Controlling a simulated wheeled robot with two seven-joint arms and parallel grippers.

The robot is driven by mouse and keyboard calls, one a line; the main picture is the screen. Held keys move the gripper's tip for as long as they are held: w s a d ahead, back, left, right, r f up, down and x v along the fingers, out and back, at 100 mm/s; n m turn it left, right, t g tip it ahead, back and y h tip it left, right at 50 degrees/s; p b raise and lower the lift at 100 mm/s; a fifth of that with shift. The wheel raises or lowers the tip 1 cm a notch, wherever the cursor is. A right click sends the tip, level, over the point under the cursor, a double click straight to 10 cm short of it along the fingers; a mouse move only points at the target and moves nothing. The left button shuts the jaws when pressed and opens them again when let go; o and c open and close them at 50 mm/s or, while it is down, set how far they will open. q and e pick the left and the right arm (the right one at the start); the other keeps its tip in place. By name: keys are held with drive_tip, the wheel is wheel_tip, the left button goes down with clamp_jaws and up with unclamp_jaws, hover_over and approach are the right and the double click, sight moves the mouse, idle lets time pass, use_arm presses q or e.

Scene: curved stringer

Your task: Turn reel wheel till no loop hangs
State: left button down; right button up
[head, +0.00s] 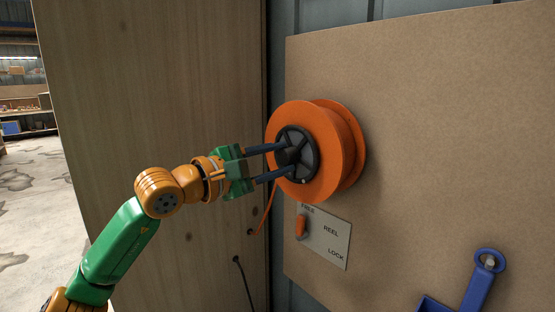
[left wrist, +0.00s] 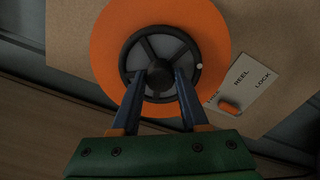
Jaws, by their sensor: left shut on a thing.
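The orange reel (head: 345,140) is mounted on a brown board, with a black spoked wheel (head: 307,157) on its front face. My left gripper (head: 280,159) reaches the wheel from the left, its two dark fingers shut on the wheel's hub. In the left wrist view the fingers (left wrist: 161,78) close around the hub, inside the black wheel rim (left wrist: 130,47); the orange reel (left wrist: 105,55) shows behind it. An orange cord (head: 268,208) runs from the reel's underside down to a hole in the wooden panel. My right gripper is not in view.
A label plate (head: 325,237) reads FREE, REEL, LOCK, with an orange lever (head: 301,227) near FREE. A wooden panel (head: 170,100) stands left of the board. A black cable (head: 245,280) hangs from a lower hole. A blue tool (head: 482,280) is at lower right.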

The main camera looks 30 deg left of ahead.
use_arm(q)
drive_tip(key=shift+c, duration=2.1)
unclamp_jaws()
drive_tip(key=shift+s+a+f+b, duration=0.15)
drive_tip(key=shift+s+b, duration=0.05)
drive_tip(key=shift+b, duration=0.1)
drive_tip(key=b+v, duration=0.3)
drive_tip(key=v, duration=0.3)
drive_tip(key=shift+s, duration=0.25)
drive_tip(key=shift+a, duration=0.1)
